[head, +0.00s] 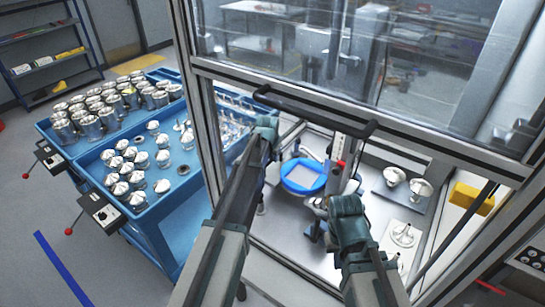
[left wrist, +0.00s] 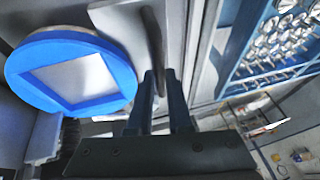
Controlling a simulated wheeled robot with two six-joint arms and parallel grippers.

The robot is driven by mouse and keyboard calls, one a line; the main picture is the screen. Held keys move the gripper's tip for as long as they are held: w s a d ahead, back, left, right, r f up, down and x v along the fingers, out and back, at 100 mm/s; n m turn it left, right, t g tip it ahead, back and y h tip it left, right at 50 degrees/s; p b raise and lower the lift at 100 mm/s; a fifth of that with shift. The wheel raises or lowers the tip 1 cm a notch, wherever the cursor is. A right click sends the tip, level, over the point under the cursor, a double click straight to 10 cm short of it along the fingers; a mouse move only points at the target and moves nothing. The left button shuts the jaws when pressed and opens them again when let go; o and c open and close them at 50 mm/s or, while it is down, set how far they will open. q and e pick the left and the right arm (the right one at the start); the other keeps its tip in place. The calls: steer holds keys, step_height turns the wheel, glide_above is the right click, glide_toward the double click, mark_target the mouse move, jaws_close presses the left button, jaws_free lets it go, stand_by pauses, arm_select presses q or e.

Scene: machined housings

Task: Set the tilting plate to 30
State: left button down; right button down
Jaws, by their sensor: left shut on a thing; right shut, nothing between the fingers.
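The tilting plate, a blue disc with a pale square face (head: 299,187), sits tilted inside the machine enclosure. It also shows large at the left of the left wrist view (left wrist: 112,88). My left gripper (head: 292,131) is beside its upper left side, shut on a thin grey lever-like piece (left wrist: 154,40) that runs between the fingers. The fingers partly hide that grip. My right gripper (head: 316,204) is shut and empty, just below and right of the plate. I cannot read any angle mark, so the plate's setting cannot be told.
A dark handle bar (head: 318,112) on the raised window spans above the plate. A grey post with a red top (head: 341,163) stands close to its right. Metal parts (head: 421,188) rest at the right. A blue cart (head: 165,208) with several housings is outside, left.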

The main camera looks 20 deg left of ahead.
stand_by(0.3)
arm_select(q)
steer(key=s+d+r+t+y+p, duration=0.1)
steer(key=d+r+y+p, duration=0.1)
steer(key=d+r+p, duration=0.2)
steer(key=s+d+r+m+t+y+p, duration=0.1)
steer(key=s+d+r+y+p, duration=0.1)
steer(key=r, duration=0.6)
steer(key=d+y+p, duration=0.1)
steer(key=d+p, duration=0.1)
steer(key=shift+d+r, duration=0.35)
steer(key=shift+d, duration=0.05)
steer(key=c, duration=1.1)
jaws_free()
steer(key=shift+d, duration=0.1)
steer(key=shift+o, duration=1.3)
steer(key=shift+s+d+r, duration=0.1)
steer(key=shift+s+r, duration=0.05)
steer(key=shift+s, duration=0.05)
steer(key=shift+w, duration=0.1)
